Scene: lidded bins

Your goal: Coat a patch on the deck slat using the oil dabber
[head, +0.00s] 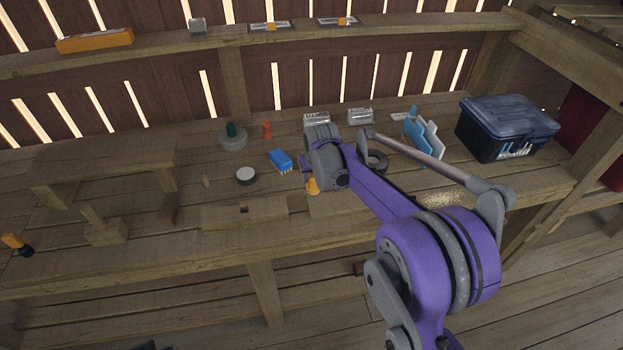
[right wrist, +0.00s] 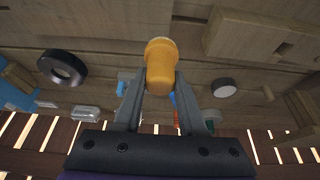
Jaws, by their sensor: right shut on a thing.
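My right gripper (head: 311,177) is above the workbench near its front edge. In the right wrist view, the right gripper (right wrist: 160,84) is shut on an orange, rounded piece, which I take to be the oil dabber (right wrist: 161,58). The dabber (head: 313,187) shows only partly in the head view, below the gripper; its working end is not clear. A flat pale board (head: 335,207), perhaps the deck slat, lies under and in front of the dabber. I cannot tell whether they touch. My left gripper is not in view.
A notched wood block (head: 245,211) lies left of the dabber. A blue brush (head: 280,160), a round tin (head: 246,176) and a black ring (head: 374,162) are close by. A dark toolbox (head: 507,128) stands at the right. A wooden shelf (head: 220,42) runs above the bench.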

